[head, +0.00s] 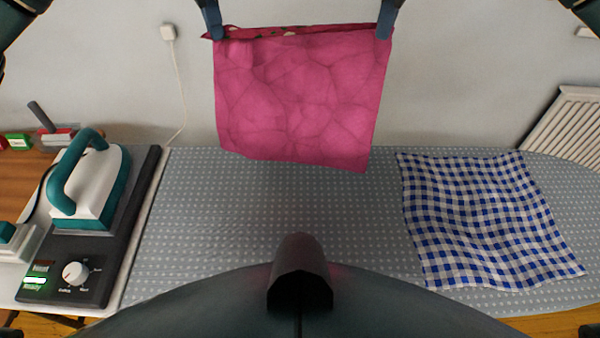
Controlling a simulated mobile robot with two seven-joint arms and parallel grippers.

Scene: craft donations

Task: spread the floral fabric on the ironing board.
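A pink fabric (300,105) hangs in the air above the far side of the ironing board (300,225). A strip of darker, patterned cloth shows along its top edge; I cannot make out the pattern clearly. My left gripper (214,32) is shut on its top left corner. My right gripper (385,32) is shut on its top right corner. The cloth hangs fairly flat between them, with its lower edge in front of the board's far edge. The ironing board has a grey cover with small light dots.
A blue and white checked cloth (485,220) lies on the right of the board. A teal and white iron (92,185) stands on a dark station with a dial at the left. A radiator (570,125) is behind at right. The board's middle is clear.

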